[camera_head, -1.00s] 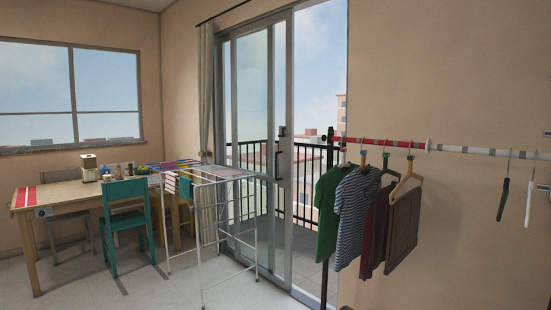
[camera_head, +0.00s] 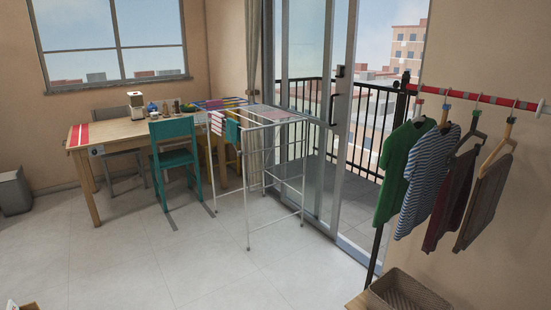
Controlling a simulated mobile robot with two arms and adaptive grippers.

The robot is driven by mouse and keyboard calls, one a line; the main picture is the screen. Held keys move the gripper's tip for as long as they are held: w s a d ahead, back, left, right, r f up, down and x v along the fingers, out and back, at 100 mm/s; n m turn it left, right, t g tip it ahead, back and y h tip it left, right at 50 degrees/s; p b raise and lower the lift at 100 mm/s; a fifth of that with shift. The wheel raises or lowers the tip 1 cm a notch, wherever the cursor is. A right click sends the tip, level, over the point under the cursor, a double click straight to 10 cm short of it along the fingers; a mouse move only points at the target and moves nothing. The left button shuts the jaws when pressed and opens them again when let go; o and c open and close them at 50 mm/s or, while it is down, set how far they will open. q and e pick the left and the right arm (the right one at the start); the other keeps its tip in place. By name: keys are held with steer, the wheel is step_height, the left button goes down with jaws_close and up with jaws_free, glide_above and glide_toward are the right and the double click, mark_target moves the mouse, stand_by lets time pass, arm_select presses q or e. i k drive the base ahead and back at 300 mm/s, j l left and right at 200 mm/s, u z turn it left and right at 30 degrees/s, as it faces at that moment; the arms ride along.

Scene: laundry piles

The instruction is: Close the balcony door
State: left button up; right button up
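The balcony door (camera_head: 341,110) is a sliding glass door with a grey frame, right of the middle of the head view. A dark handle (camera_head: 333,108) sits on its frame edge. The doorway stands open on its right side, where the balcony railing (camera_head: 372,125) and floor show with no frame in front. The lower part of the door is partly hidden by a white drying rack. Neither of my grippers is in view.
The drying rack (camera_head: 248,190) stands close in front of the door. A clothes rail (camera_head: 485,99) with hanging shirts and a wicker basket (camera_head: 405,292) stand at the right. A table (camera_head: 110,133) and teal chair (camera_head: 174,155) are at the left. The floor (camera_head: 190,255) in front is clear.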

mark_target(343, 87)
steer(key=i, duration=2.85)
